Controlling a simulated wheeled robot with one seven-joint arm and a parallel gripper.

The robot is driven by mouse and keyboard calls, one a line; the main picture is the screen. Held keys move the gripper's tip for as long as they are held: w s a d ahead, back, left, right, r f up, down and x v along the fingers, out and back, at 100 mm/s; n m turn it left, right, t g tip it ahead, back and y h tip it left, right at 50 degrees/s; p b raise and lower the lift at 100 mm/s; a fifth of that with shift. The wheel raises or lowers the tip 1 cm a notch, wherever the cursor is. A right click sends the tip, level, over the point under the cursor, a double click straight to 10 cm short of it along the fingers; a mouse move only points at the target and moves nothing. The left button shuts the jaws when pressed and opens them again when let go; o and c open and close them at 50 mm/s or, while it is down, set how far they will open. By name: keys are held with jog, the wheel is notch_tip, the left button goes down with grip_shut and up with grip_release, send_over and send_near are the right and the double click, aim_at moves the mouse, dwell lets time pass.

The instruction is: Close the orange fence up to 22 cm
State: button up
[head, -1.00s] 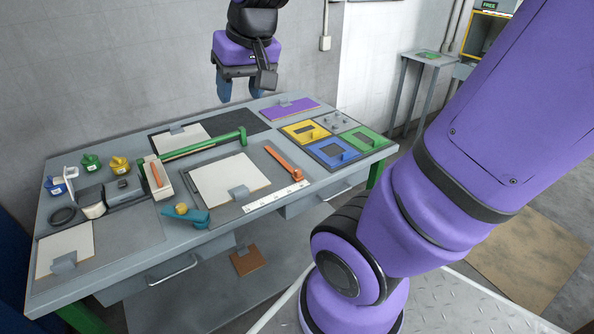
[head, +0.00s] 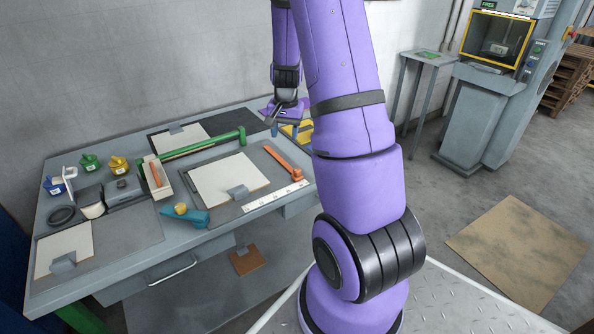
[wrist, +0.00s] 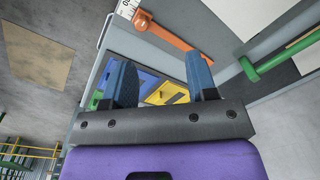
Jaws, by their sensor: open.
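The orange fence (head: 283,161) lies on the grey board at the right end of the white sheet (head: 228,177), its front end near a white numbered scale (head: 275,196). The scale's numbers are too small to read. In the wrist view the fence (wrist: 172,35) runs diagonally at the top, beyond my fingers, with a round knob end near the scale (wrist: 127,9). My gripper (wrist: 160,70) is open and empty, with two blue fingers apart, over the table's right part.
A green bar (head: 205,144) crosses behind the white sheet. A teal tool (head: 188,216) lies at the front edge, with small colored items to the left. Yellow and blue plates (wrist: 140,80) lie under my gripper. A machine (head: 490,90) stands at right.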

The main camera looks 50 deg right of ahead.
jog(key=m, duration=0.1)
send_over(297, 170)
notch_tip(297, 170, down, 6)
jog(key=shift+g, duration=0.3)
notch_tip(297, 170, down, 10)
jog(key=shift+d+f, duration=0.1)
jog(key=shift+f, duration=0.05)
